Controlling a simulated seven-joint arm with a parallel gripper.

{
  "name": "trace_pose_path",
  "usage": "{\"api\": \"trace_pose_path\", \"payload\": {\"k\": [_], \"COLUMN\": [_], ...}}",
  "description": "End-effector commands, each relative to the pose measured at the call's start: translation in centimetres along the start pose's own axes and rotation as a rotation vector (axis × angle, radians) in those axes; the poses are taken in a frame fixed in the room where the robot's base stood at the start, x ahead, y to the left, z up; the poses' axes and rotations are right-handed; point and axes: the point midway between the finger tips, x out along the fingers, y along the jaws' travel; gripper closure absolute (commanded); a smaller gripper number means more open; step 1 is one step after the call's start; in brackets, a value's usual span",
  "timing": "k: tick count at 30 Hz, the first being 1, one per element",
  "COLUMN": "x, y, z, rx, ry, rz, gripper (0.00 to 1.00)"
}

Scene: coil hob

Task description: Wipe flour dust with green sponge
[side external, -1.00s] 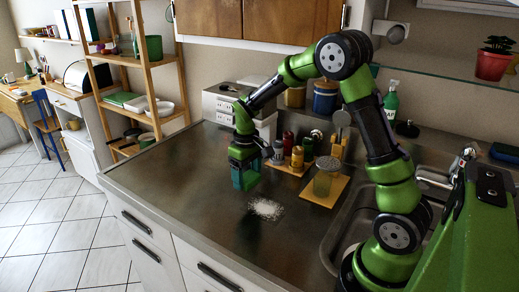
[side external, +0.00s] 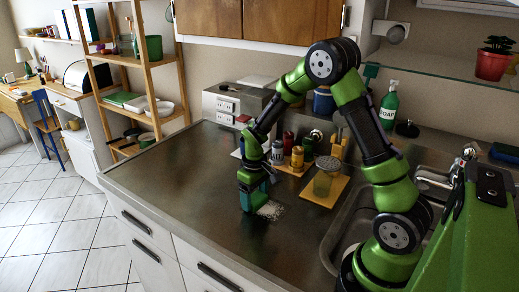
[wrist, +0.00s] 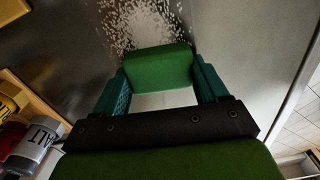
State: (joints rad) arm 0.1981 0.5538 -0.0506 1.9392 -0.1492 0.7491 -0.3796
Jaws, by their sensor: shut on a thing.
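White flour dust (side external: 271,210) lies in a patch on the dark counter (side external: 185,190). In the wrist view the flour (wrist: 140,22) spreads as white specks just beyond the sponge. My gripper (side external: 254,204) is down at the counter, at the left edge of the flour. Its two teal fingers are shut on the green sponge (wrist: 158,70), which shows between them in the wrist view. The sponge is low and beside or partly over the flour; its underside and contact with the counter are hidden.
The sink (side external: 345,225) lies to the right. The counter's left part is clear.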

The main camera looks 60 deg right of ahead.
Motion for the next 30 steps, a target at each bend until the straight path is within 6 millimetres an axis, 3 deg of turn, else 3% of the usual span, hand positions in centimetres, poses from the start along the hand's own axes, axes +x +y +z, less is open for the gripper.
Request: {"api": "trace_pose_path", "payload": {"k": [28, 30], "x": [0.0, -0.2], "y": [0.8, 0.8], "z": [8.9, 8.3], "rx": [0.003, 0.001], "ry": [-0.01, -0.006], "rz": [-0.001, 0.0], "gripper": [0.55, 0.55]}}
